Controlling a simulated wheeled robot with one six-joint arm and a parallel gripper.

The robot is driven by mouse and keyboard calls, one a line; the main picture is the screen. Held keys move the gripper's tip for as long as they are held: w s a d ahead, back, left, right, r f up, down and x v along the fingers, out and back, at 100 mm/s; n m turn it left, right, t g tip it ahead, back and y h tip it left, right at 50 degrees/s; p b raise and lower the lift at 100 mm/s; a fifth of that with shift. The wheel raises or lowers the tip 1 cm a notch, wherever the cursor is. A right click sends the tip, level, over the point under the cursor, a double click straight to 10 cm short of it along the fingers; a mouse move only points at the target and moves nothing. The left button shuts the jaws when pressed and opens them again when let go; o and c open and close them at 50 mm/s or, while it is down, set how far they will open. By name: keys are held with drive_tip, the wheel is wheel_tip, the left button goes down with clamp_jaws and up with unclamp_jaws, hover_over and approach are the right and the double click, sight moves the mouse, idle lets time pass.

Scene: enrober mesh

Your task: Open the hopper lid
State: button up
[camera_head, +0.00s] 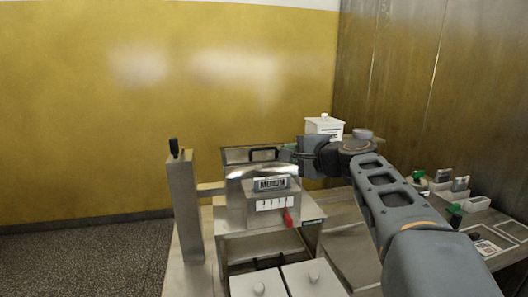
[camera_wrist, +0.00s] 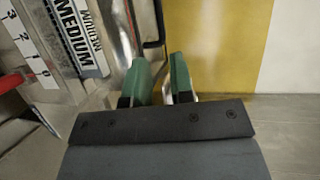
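The steel machine (camera_head: 250,210) stands on the bench with a "MEDIUM" label and a red lever on its front. A black loop handle (camera_head: 262,149) is on its top, at what looks like the hopper lid (camera_head: 234,156); the lid appears down. My gripper (camera_head: 288,153) is just right of the handle, at about its height. In the wrist view my gripper (camera_wrist: 161,72) has two green fingers apart with an empty gap. A dark bar, likely the handle (camera_wrist: 160,22), shows beyond the fingertips; I cannot tell whether they touch it.
A steel post (camera_head: 185,208) with a black knob stands left of the machine. A white lidded container (camera_head: 324,126) is behind my gripper. Two white lids (camera_head: 314,282) lie in front. Small green-and-white items (camera_head: 442,180) are on the right bench. The yellow wall is behind.

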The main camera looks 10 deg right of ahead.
sight(265, 149)
drive_tip(key=p+x, duration=0.2)
drive_tip(key=x, duration=1)
drive_tip(key=shift+a, duration=0.1)
clamp_jaws()
